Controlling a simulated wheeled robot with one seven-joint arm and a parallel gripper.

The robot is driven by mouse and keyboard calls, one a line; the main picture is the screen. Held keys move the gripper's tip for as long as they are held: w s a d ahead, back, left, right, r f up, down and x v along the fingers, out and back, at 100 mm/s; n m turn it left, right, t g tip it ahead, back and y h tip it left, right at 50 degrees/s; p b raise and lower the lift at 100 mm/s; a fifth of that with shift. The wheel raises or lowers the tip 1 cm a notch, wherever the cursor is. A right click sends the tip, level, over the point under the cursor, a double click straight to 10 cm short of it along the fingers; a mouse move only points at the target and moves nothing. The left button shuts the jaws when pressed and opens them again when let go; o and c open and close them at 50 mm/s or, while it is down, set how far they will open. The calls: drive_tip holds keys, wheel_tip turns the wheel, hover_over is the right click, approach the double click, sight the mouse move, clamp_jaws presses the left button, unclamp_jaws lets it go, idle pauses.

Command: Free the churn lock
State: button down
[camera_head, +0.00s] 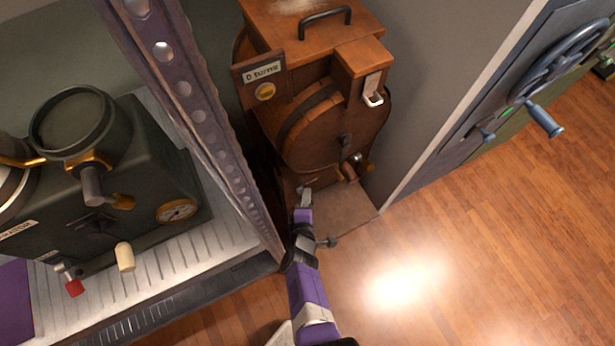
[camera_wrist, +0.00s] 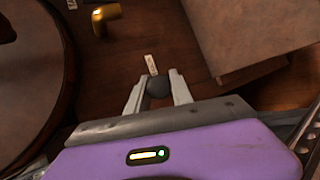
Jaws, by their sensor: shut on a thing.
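The wooden churn (camera_head: 330,125) stands at the back, with a round drum front and a handle on its lid. My gripper (camera_head: 303,192) reaches to the churn's lower front. In the wrist view its fingers (camera_wrist: 158,88) are shut on a dark round knob (camera_wrist: 158,87) against brown wood. A small pale tag (camera_wrist: 151,65) sits just beyond the knob. A white metal latch (camera_head: 373,98) shows at the churn's upper right, apart from my gripper. What the knob is fixed to is hidden.
A dark machine (camera_head: 110,190) on a ribbed counter stands at the left, behind a purple perforated post (camera_head: 195,110). A brass fitting (camera_wrist: 105,15) is near the knob. A blue-grey door with a handwheel (camera_head: 565,55) is at the right. The wooden floor (camera_head: 470,260) is clear.

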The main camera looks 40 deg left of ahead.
drive_tip(key=c, duration=1.1)
unclamp_jaws()
drive_tip(key=shift+s+d+r+p, duration=0.1)
drive_tip(key=shift+s+r+p, duration=0.2)
drive_tip(key=shift+p, duration=0.2)
drive_tip(key=p+v, duration=0.6)
drive_tip(key=v, duration=0.1)
drive_tip(key=shift+d+f, duration=0.1)
drive_tip(key=shift+d, duration=0.1)
